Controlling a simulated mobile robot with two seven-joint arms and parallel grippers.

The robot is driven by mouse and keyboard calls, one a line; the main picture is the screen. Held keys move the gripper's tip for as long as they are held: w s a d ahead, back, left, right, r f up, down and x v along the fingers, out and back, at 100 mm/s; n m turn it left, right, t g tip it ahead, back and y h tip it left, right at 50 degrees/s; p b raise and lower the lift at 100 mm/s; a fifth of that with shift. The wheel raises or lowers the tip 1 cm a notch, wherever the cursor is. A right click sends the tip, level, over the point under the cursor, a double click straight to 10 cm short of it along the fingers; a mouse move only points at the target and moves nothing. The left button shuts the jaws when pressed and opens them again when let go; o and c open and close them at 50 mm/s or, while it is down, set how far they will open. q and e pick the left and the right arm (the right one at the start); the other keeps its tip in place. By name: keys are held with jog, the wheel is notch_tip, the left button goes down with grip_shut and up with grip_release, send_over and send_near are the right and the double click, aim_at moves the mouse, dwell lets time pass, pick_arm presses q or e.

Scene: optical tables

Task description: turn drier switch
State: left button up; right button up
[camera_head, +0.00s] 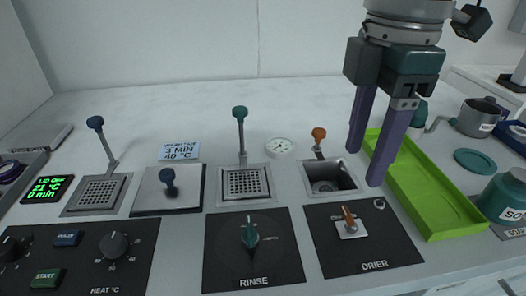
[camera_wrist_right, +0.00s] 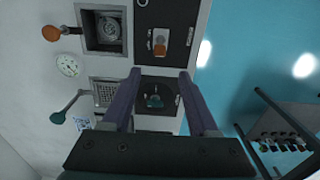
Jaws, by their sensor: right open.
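The drier switch (camera_head: 349,220) is a copper-orange knob on a small light plate, set in the black panel (camera_head: 387,254) labelled DRIER. In the right wrist view the switch (camera_wrist_right: 159,44) lies beyond the fingertips, near the top. My right gripper (camera_head: 364,166) is open and empty, with long purple fingers pointing down. In the head view it appears above and right of the switch, in front of the green tray, apart from the switch. In the right wrist view its fingers (camera_wrist_right: 160,75) frame the teal rinse knob (camera_wrist_right: 154,101). My left gripper is not in view.
The RINSE panel (camera_head: 276,268) is left of the drier panel. Behind the drier switch is a square basin (camera_head: 330,188) with an orange-topped lever (camera_head: 319,134). A green tray (camera_head: 435,200), a soap jar (camera_head: 507,196) and a metal pot (camera_head: 478,118) stand at the right.

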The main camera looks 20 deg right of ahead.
aim_at(348, 210)
notch_tip(348, 210, down, 10)
jog(key=shift+b, duration=0.65)
grip_shut()
dwell(0.3)
